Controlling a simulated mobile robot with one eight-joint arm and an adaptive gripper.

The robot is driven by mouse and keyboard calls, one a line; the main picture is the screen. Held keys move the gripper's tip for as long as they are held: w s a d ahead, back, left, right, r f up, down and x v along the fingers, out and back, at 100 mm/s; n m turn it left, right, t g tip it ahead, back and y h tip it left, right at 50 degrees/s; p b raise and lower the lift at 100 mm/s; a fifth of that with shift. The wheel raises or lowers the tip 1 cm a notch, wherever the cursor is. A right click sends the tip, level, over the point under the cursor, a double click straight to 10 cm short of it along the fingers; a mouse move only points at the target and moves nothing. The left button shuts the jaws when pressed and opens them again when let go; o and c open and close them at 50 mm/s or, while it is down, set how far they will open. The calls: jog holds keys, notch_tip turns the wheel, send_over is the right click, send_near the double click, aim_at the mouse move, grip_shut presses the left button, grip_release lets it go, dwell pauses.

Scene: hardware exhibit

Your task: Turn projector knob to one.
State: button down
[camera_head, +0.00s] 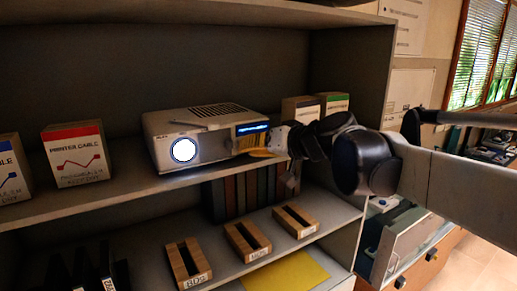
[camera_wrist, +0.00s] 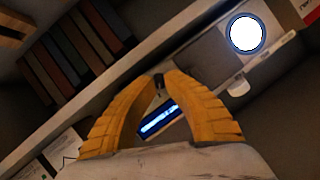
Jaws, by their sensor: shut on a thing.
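The white projector (camera_head: 205,136) stands on the upper shelf, with a bright round lens (camera_head: 184,150) at its front left. A blue-lit display strip (camera_head: 252,128) is on its front right. My gripper (camera_head: 245,152) reaches in from the right, its yellow fingers at the projector's front right, below the strip. In the wrist view, the two yellow fingertips of my gripper (camera_wrist: 160,80) close on a small dark knob (camera_wrist: 159,82). The fingers hide most of the knob, so its setting cannot be read. The lit strip (camera_wrist: 158,120) shows between the fingers.
A printer cable box (camera_head: 76,155) stands left of the projector. Smaller boxes (camera_head: 301,109) stand behind my gripper. The shelf edge (camera_head: 120,199) runs below the projector. Books (camera_head: 240,192) and wooden slotted blocks (camera_head: 247,240) are on the lower shelf.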

dwell(0.3)
jog(key=shift+s+a+n+t+h+p, duration=0.15)
jog(key=shift+n+t+h+p, duration=0.2)
jog(key=shift+n+h, duration=0.5)
jog(key=n+t+h, duration=0.1)
jog(key=n, duration=0.1)
jog(key=shift+s+a+n, duration=0.1)
jog(key=shift+n, duration=0.25)
jog(key=n+t+h, duration=0.1)
jog(key=n, duration=0.1)
jog(key=n+t+h+b, duration=0.1)
jog(key=n+h, duration=0.1)
jog(key=shift+s+a+f+n, duration=0.1)
jog(key=shift+f+n, duration=0.1)
jog(key=shift+n, duration=0.1)
jog(key=c, duration=2)
grip_release()
jog(key=o, duration=0.4)
jog(key=shift+r, duration=0.1)
jog(key=shift+w, duration=0.35)
jog(key=v, duration=1.2)
jog(key=shift+s, duration=0.1)
